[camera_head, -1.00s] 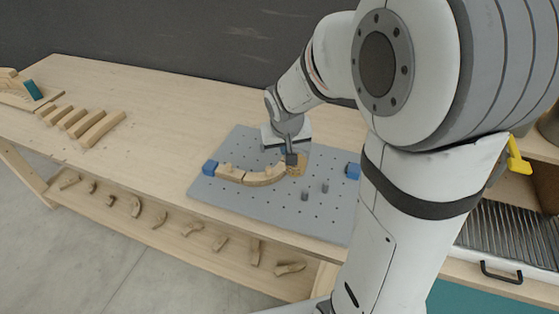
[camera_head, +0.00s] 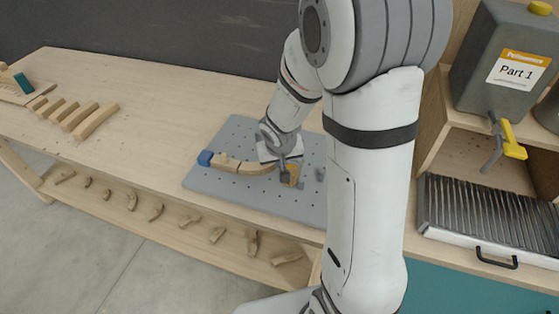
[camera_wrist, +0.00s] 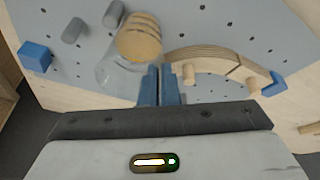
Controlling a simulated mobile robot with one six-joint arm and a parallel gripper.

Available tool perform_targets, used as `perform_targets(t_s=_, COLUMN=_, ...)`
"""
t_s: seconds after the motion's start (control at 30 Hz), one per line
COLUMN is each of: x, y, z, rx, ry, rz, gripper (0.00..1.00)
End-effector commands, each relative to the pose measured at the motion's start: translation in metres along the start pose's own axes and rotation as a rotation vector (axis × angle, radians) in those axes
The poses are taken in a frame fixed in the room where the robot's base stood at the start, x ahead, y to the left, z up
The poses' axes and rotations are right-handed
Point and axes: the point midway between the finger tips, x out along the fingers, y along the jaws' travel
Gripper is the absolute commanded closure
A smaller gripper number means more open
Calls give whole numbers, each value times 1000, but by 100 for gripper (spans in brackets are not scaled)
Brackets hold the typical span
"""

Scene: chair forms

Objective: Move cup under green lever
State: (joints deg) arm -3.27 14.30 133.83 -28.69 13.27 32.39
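A clear, see-through cup-like vessel (camera_wrist: 116,76) shows in the wrist view on the grey pegboard, just left of my fingers. A light wooden round piece (camera_wrist: 140,40) is at its far end; I cannot tell whether it is inside. My gripper (camera_wrist: 160,86) has blue fingers close together with a narrow gap. The near finger overlaps the vessel's edge, and I cannot tell whether they grip its wall. In the head view my gripper (camera_head: 285,165) is low over the pegboard beside a wooden piece (camera_head: 292,174). No green lever is visible; a yellow lever (camera_head: 513,142) hangs below a grey container.
The grey container (camera_head: 487,60) labelled "Part 1" stands on a shelf at right. A ribbed drip tray (camera_head: 485,218) lies below. The pegboard (camera_head: 226,188) holds a curved wooden form (camera_head: 238,168), blue blocks (camera_wrist: 36,57) and grey pegs (camera_wrist: 72,31).

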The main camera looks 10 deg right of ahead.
Motion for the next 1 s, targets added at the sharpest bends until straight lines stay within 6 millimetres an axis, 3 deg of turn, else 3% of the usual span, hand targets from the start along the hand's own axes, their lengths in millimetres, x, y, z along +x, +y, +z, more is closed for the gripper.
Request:
perform_targets(t_s=0.07, x=3, y=0, z=1, rx=0, ry=1, rz=0, gripper=100)
perform_targets(t_s=0.37, x=2, y=0, z=1, rx=1, ry=0, rz=0, gripper=76)
perform_targets(t_s=0.67, x=-1, y=1, z=-1, rx=2, ry=0, rz=1, gripper=76)
perform_targets(t_s=0.77, x=-11, y=1, z=-2, rx=3, ry=4, rz=1, gripper=76)
perform_targets(t_s=1.0, x=-55, y=1, z=-1, rx=3, ry=6, rz=-1, gripper=76)
